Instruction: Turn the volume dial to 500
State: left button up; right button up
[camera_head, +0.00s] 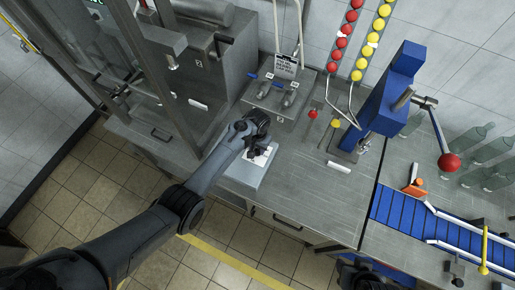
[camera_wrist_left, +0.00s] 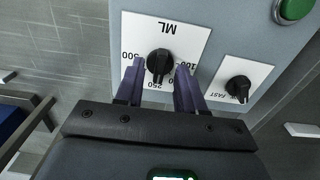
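The volume dial (camera_wrist_left: 159,63) is a black knob on a white plate marked ML, shown upside down in the left wrist view. On the plate, 500 is at the picture's left, 250 below and 100 at the right. The knob's narrow end points down, near the 250. My left gripper (camera_wrist_left: 160,85) is open, with one purple finger on each side of the knob; contact is not clear. In the head view my left gripper (camera_head: 258,148) is over the grey control box (camera_head: 240,174) and hides the dial.
A smaller black speed knob (camera_wrist_left: 238,87) and a green button (camera_wrist_left: 293,9) are close to the volume dial. A blue press-like machine (camera_head: 393,95), a red-balled lever (camera_head: 449,162) and a blue conveyor (camera_head: 400,215) stand to the right. Metal mixers stand at the upper left.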

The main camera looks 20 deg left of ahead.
pick_arm(q)
jog(key=shift+f, duration=0.4)
grip_shut()
